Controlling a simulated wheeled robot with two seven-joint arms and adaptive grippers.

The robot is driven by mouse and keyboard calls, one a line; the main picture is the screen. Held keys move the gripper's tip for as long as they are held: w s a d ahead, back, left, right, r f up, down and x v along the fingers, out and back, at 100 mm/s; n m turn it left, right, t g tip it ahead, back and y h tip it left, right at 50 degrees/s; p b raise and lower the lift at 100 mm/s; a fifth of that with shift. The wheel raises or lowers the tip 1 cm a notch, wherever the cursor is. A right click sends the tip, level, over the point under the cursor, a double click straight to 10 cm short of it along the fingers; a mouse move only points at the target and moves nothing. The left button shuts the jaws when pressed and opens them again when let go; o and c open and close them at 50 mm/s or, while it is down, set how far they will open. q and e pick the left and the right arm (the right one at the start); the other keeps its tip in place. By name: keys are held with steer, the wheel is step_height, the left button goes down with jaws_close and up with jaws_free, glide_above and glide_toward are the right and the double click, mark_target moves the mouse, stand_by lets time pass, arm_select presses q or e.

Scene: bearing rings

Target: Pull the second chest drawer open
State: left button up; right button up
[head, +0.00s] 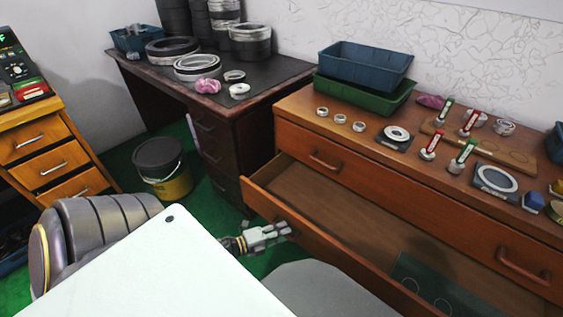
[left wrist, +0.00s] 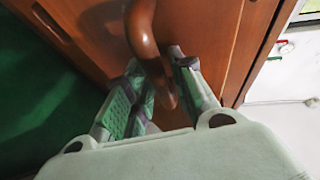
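The brown wooden chest (head: 440,213) stands at the right in the head view. Its top drawer is closed, with a curved handle (head: 325,162). The second drawer (head: 335,205) below it stands pulled out, and its inside shows. My left gripper (head: 282,231) is at the drawer's front, near its left end. In the left wrist view a curved brown handle (left wrist: 147,40) passes between the two fingers of my left gripper (left wrist: 160,85), which appear to press on it from both sides. The head view hides this handle behind the gripper. My right gripper is not in view.
A dark green plate with ring marks (head: 430,285) lies in the open drawer. Rings, red and green-marked parts and stacked bins (head: 365,70) stand on the chest. A dark desk (head: 240,105), a yellow-black bucket (head: 163,168) and an orange cabinet (head: 45,150) stand to the left.

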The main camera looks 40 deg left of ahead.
arm_select(q)
steer(key=v, duration=1.2)
stand_by(0.9)
